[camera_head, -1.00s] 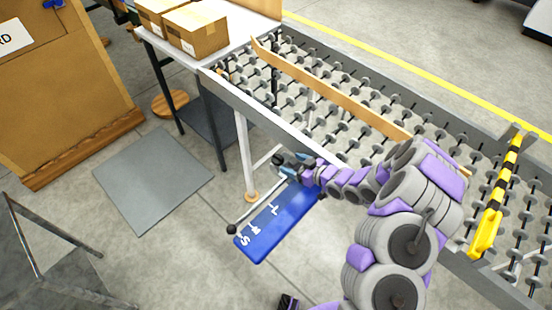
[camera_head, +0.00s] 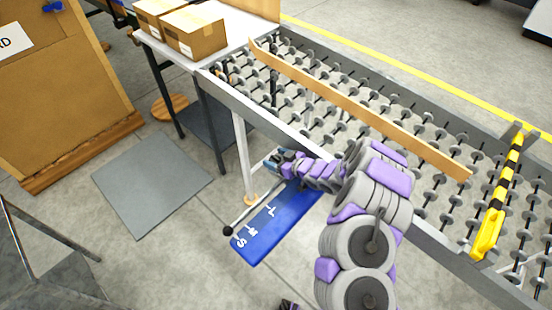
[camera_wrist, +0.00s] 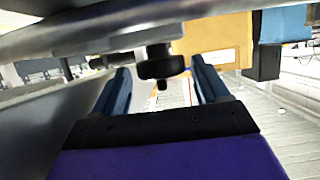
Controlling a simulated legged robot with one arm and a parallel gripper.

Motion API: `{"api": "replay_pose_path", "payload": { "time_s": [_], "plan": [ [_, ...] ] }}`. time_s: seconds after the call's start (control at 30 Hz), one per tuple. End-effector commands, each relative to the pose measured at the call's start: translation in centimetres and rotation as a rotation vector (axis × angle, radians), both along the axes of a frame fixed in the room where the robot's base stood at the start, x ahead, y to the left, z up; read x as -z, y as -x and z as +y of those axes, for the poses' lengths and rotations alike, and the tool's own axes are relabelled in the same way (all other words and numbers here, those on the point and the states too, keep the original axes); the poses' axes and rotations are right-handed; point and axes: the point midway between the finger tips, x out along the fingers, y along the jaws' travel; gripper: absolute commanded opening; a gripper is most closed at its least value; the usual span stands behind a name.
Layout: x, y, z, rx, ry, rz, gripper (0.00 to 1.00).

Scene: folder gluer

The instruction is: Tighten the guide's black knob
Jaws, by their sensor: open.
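In the wrist view a round black knob (camera_wrist: 160,67) hangs on a threaded stem below a metal rail. My gripper (camera_wrist: 160,75) is open, one blue finger on each side of the knob; I cannot tell if either touches it. In the head view my gripper (camera_head: 274,161) is under the conveyor's near side rail (camera_head: 262,116), and the knob is hidden there. The long wooden guide (camera_head: 352,106) lies slantwise over the rollers.
A blue board (camera_head: 265,232) marked S, M, L is below my gripper, with a black ball-ended rod (camera_head: 229,231) beside it. A white leg (camera_head: 243,155) stands close left of my gripper. Cartons (camera_head: 195,32) sit on the table behind. A grey mat (camera_head: 150,180) lies on open floor.

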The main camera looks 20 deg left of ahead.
Motion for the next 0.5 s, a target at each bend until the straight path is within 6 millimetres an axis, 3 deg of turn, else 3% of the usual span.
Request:
{"api": "replay_pose_path", "payload": {
  "time_s": [0.1,0.5],
  "plan": [
    [0.09,0.03,0.26,-0.002,0.003,0.000,0.72],
    [0.05,0.06,0.15,-0.003,0.001,-0.001,0.34]
  ]
}}
